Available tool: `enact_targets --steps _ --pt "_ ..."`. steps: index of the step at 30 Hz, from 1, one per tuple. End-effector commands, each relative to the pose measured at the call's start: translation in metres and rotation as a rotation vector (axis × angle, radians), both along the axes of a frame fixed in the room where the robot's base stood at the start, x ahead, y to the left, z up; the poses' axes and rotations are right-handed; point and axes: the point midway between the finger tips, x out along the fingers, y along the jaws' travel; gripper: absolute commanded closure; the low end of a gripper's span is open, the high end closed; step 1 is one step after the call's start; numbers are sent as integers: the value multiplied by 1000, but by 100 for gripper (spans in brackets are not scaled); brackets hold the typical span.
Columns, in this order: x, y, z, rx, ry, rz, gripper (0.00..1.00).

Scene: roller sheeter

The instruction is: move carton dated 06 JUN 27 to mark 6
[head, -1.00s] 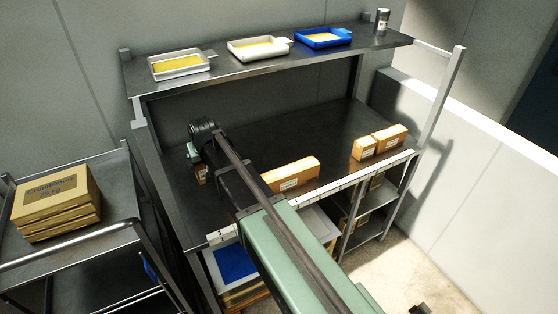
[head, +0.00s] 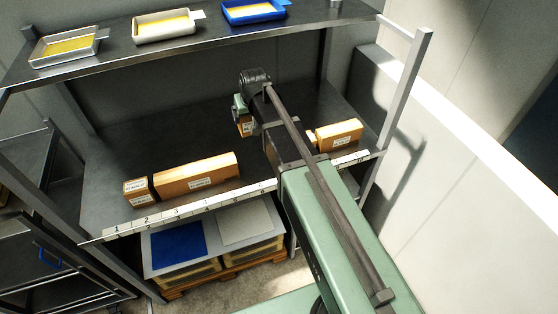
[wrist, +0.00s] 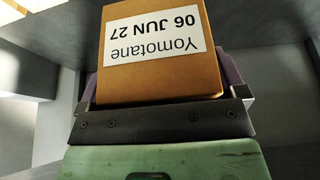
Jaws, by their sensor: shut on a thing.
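My gripper (head: 242,113) is shut on an orange-brown carton (head: 246,128), held at the back of the worktop, left of my arm's dark forearm. In the wrist view the carton (wrist: 158,82) fills the jaws, and its white label reads "Yomotane 06 JUN 27", upside down in the picture. A white numbered strip (head: 190,208) runs along the worktop's front edge. Mark 6 (head: 262,187) is near its middle, just left of my arm. My arm covers the strip to the right of that. I cannot tell whether the carton touches the worktop.
A small carton (head: 137,190) and a long carton (head: 197,178) stand near marks 1 to 5. Another carton (head: 340,133) stands at the right, with one beside it partly hidden by my arm. An upper shelf (head: 105,58) holds trays. The worktop behind the long carton is clear.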

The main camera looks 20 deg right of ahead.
Motion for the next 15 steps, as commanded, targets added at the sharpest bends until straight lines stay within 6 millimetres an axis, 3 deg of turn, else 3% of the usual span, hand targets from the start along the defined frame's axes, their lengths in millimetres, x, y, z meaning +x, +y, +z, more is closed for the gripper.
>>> enact_targets --steps 5,8,15 --pt "0 0 -13 -2 0 8 37" --pt "0 0 -41 -2 0 8 37" --pt "0 1 -127 -3 0 7 37"
